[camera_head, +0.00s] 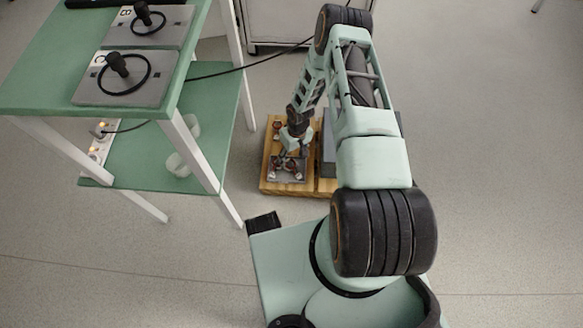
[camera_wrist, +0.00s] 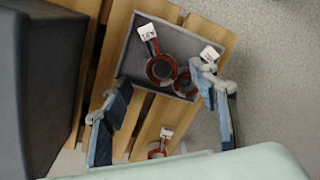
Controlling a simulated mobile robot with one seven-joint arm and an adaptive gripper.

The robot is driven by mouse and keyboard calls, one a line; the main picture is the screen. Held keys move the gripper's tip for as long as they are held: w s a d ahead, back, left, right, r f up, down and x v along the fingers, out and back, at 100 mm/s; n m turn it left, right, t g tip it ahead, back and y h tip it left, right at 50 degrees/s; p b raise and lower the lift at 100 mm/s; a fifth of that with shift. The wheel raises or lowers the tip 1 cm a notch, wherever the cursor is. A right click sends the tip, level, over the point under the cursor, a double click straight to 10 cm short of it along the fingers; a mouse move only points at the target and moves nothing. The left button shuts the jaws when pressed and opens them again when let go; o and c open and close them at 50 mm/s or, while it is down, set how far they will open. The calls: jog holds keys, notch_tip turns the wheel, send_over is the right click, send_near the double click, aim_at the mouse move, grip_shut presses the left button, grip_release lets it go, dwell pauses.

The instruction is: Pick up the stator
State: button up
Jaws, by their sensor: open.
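Stators show in the wrist view as reddish-brown rings with white labels. One stator (camera_wrist: 160,69) and a second stator (camera_wrist: 184,82) lie in a shallow grey tray (camera_wrist: 130,62). A third stator (camera_wrist: 157,150) lies on the wooden slats outside the tray, partly hidden by my arm's edge. My gripper (camera_wrist: 160,93) is open and empty, its fingers spread on either side over the tray's edge and the slats. The right finger is close to the second stator; I cannot tell if they touch. In the head view my gripper (camera_head: 289,152) is above the tray (camera_head: 288,179).
The tray rests on a wooden pallet (camera_head: 270,187) on the floor. A dark grey box (camera_wrist: 48,75) stands on the pallet beside the tray. A green table (camera_head: 50,85) with grey plates and black ring fixtures stands left. The floor at right is clear.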

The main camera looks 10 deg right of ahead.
aim_at(290, 162)
jog(key=f, duration=0.1)
jog(key=f+b, duration=0.1)
jog(key=f, duration=0.1)
jog(key=f+b, duration=0.1)
jog(key=shift+w+a+f, duration=0.1)
jog(key=shift+a+f, duration=0.25)
jog(key=shift+r, duration=0.1)
jog(key=c, duration=1.5)
jog(key=shift+o, duration=0.2)
jog(key=shift+r, duration=0.1)
